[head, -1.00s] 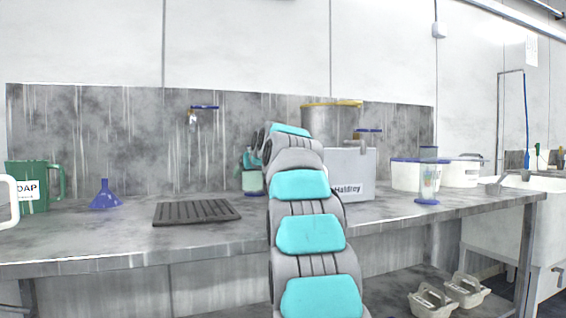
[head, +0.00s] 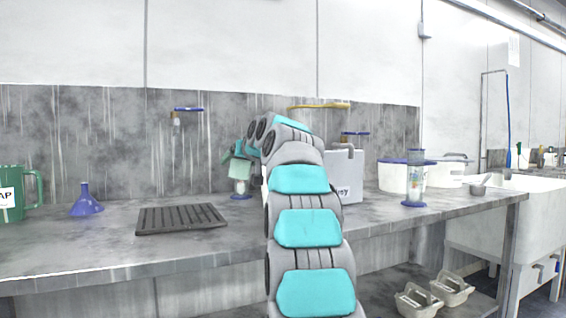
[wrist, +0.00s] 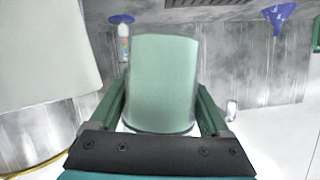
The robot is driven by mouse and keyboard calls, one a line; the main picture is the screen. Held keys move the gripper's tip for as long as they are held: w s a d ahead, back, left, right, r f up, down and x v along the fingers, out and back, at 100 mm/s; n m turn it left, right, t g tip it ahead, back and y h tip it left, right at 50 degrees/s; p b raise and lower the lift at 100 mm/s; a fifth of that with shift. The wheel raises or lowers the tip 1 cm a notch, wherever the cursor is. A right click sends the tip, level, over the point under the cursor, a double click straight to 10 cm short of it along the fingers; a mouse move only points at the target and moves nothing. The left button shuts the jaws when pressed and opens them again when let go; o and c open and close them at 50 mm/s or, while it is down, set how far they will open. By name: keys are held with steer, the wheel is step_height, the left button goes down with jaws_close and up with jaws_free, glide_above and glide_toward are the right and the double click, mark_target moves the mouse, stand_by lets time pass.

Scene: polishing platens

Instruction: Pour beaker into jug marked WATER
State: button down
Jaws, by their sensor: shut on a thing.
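My gripper (wrist: 162,105) is shut on a pale green beaker (wrist: 163,85), which sits between its green fingers in the wrist view. In the head view the beaker (head: 240,169) shows beside my arm, above the back of the bench. A green jug (head: 10,195) is cut off at the left edge; its label ends in "AP". No jug marked WATER is readable in either current view.
A blue funnel (head: 86,202) and a dark ribbed mat (head: 181,219) lie left on the bench. A blue-based clear cylinder (head: 415,180), white tubs (head: 393,176) and a white canister (head: 346,172) stand right. A blue-footed cylinder (wrist: 123,45) is close to the beaker.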

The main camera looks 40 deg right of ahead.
steer(key=shift+s+d+r, duration=0.1)
steer(key=shift+d+r, duration=0.1)
steer(key=shift+r, duration=0.25)
steer(key=shift+s+d+r+m+t+p, duration=0.15)
steer(key=shift+r+m+p, duration=0.1)
steer(key=shift+r+m, duration=0.15)
steer(key=shift+s+d+r+m+t+p, duration=0.1)
steer(key=shift+r+m+t+p, duration=0.1)
steer(key=shift+r+m, duration=0.15)
steer(key=shift+y, duration=0.3)
steer(key=shift+s+d+r+m+t+y, duration=0.25)
steer(key=shift+d+r+m+t, duration=0.15)
steer(key=shift+d+r+m, duration=0.2)
steer(key=shift+s+d+r+m+t+y, duration=0.15)
steer(key=shift+s+d+r+m+t, duration=0.2)
steer(key=shift+m, duration=0.3)
steer(key=shift+d+r+m+t, duration=0.2)
steer(key=shift+r+m+t, duration=0.25)
steer(key=shift+m, duration=0.15)
stand_by(0.6)
steer(key=shift+f+m+t+b, duration=0.3)
steer(key=shift+m+t+b, duration=0.05)
steer(key=shift+m+b, duration=0.45)
stand_by(0.7)
steer(key=shift+d+r+m+t, duration=0.15)
steer(key=shift+r+m+t, duration=0.65)
steer(key=shift+m, duration=0.7)
stand_by(1.0)
